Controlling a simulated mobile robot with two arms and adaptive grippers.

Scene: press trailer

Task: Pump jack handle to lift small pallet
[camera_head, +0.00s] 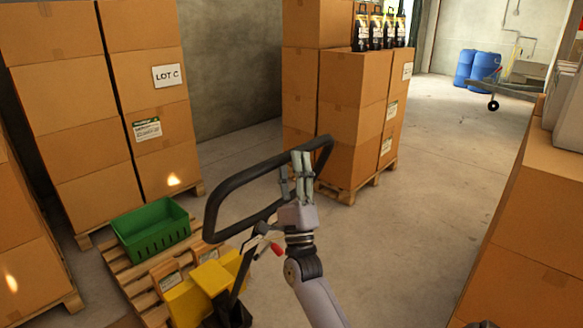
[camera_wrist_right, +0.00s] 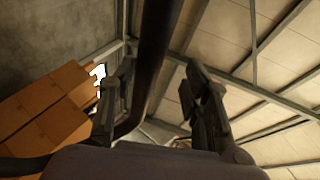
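The black looped jack handle (camera_head: 228,190) rises tilted from the yellow pallet jack (camera_head: 212,278), with a small red lever beside its shaft. My right gripper (camera_head: 296,168) is at the right part of the handle loop. In the right wrist view, my right gripper (camera_wrist_right: 160,95) has its fingers spread apart. The black handle bar (camera_wrist_right: 158,50) runs between them, nearer the left finger, with a gap to the right finger. The small wooden pallet (camera_head: 118,270) lies on the floor at lower left, bearing a green crate (camera_head: 152,230) and small cartons. My left gripper is not seen.
Tall carton stacks stand at the left (camera_head: 72,115) and in the middle (camera_head: 352,112). More cartons (camera_head: 540,235) close off the right side. Open concrete floor (camera_head: 425,180) lies between them, with blue barrels (camera_head: 476,68) at the far back.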

